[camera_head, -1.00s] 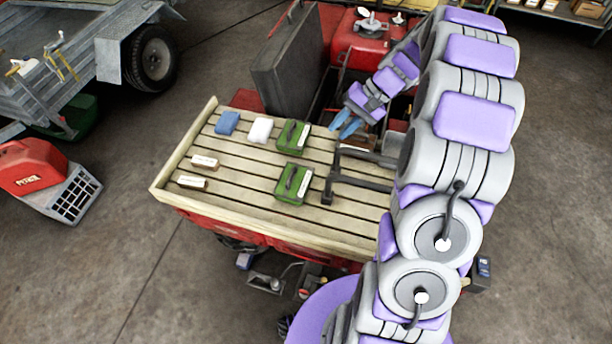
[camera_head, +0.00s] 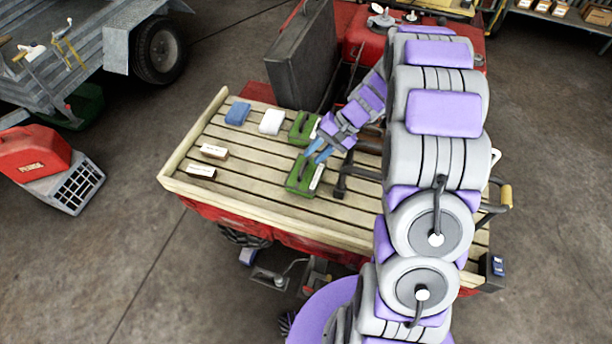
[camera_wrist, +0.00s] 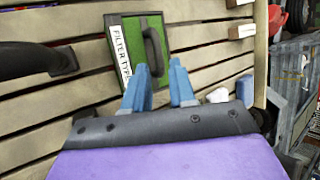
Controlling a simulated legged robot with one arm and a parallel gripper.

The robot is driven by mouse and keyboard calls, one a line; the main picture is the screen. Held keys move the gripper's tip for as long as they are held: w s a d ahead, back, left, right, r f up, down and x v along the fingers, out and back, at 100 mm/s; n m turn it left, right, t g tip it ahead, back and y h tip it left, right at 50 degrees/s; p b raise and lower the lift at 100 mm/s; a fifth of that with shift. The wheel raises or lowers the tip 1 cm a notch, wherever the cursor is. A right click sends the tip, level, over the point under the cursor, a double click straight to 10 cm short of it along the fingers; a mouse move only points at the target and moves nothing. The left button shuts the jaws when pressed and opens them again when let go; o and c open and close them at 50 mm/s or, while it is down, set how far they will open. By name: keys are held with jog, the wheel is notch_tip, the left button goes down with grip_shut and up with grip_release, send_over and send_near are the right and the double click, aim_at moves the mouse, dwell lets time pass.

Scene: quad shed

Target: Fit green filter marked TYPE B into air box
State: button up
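Two green filters with dark handles and white label strips sit on the slatted wooden rack: a far one (camera_head: 301,125) and a near one (camera_head: 297,184). In the wrist view a green filter (camera_wrist: 153,28), seemingly the near one, has a label reading "FILTER TYP…"; its last letter is not readable. My gripper (camera_head: 315,151) is above the rack between the two filters. Its blue fingers (camera_wrist: 160,78) are apart with nothing between them, just short of the filter in the wrist view. The far filter is partly covered by my arm. I cannot make out the air box.
A blue block (camera_head: 237,113), a white block (camera_head: 271,121) and two labelled blocks (camera_head: 214,151) (camera_head: 201,171) lie on the rack. A dark raised panel (camera_head: 303,60) stands behind it. A dark bar (camera_head: 342,178) rises right of the near filter. The rack's front left is bare.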

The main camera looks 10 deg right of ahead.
aim_at(306, 164)
jog(key=x, duration=0.3)
jog(key=shift+s+a+r+b, duration=0.15)
jog(key=shift+a+b, duration=0.2)
jog(key=shift+b, duration=0.05)
jog(key=shift+a+f, duration=0.1)
jog(key=shift+f, duration=0.2)
jog(key=shift+d+f, duration=0.2)
jog(key=shift+d, duration=0.55)
jog(key=shift+a, duration=0.55)
grip_shut()
jog(key=shift+d, duration=0.25)
